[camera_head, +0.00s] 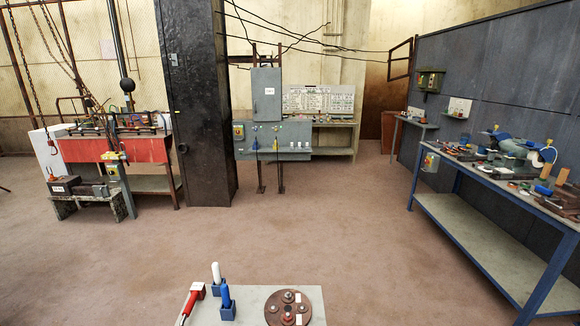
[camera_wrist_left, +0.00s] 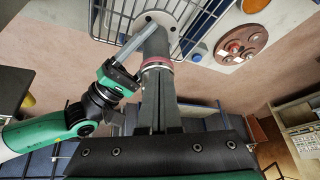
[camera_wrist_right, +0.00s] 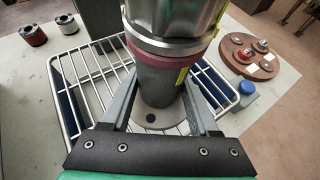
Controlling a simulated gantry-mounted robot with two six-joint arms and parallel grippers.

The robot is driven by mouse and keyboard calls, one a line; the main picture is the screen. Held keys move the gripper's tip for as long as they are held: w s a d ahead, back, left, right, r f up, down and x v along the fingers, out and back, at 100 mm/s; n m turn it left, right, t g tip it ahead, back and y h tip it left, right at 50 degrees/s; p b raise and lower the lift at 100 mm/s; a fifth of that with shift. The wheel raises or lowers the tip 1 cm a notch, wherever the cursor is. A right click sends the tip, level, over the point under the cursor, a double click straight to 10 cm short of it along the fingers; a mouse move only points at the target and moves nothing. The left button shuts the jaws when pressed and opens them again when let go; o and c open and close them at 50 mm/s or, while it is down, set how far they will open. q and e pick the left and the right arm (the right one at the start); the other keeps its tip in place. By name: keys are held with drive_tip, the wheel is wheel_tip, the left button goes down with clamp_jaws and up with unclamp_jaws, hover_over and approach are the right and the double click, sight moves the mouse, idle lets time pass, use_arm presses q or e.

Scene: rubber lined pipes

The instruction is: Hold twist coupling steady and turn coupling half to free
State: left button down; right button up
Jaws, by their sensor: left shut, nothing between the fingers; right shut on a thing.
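The coupling stands upright on a wire rack. In the right wrist view its steel upper half (camera_wrist_right: 172,22) sits above a pink ring (camera_wrist_right: 172,52) and a grey lower pipe (camera_wrist_right: 157,80), which ends in a round flange (camera_wrist_right: 160,118). My right gripper (camera_wrist_right: 155,92) is shut on the grey lower pipe, below the ring. In the left wrist view the pink ring (camera_wrist_left: 157,63) and flange (camera_wrist_left: 160,18) show beyond my left gripper (camera_wrist_left: 160,85). Its fingers are closed together, empty, close to the coupling, and hide its near part; contact is unclear. Neither gripper shows in the head view.
The wire rack (camera_wrist_right: 88,92) surrounds the flange. A brown disc with fittings (camera_head: 272,318) lies on the grey table (camera_head: 252,296), near a blue bottle (camera_head: 227,300), a white bottle (camera_head: 216,278) and a red-handled tool (camera_head: 195,292). Two small canisters (camera_wrist_right: 33,35) stand at left in the right wrist view.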

use_arm(q)
drive_tip(key=shift+w+d, duration=0.1)
drive_tip(key=shift+d, duration=0.2)
drive_tip(key=shift+s+d, duration=0.35)
drive_tip(key=shift+s, duration=0.2)
idle(0.5)
drive_tip(key=shift+a, duration=0.1)
drive_tip(key=shift+s+a, duration=0.2)
drive_tip(key=shift+a, duration=0.05)
drive_tip(key=shift+r, duration=3.5)
wheel_tip(320, 180, down, 7)
drive_tip(key=w, duration=0.1)
drive_tip(key=shift+a, duration=0.4)
drive_tip(key=shift+w+d, duration=0.15)
drive_tip(key=shift+d, duration=0.3)
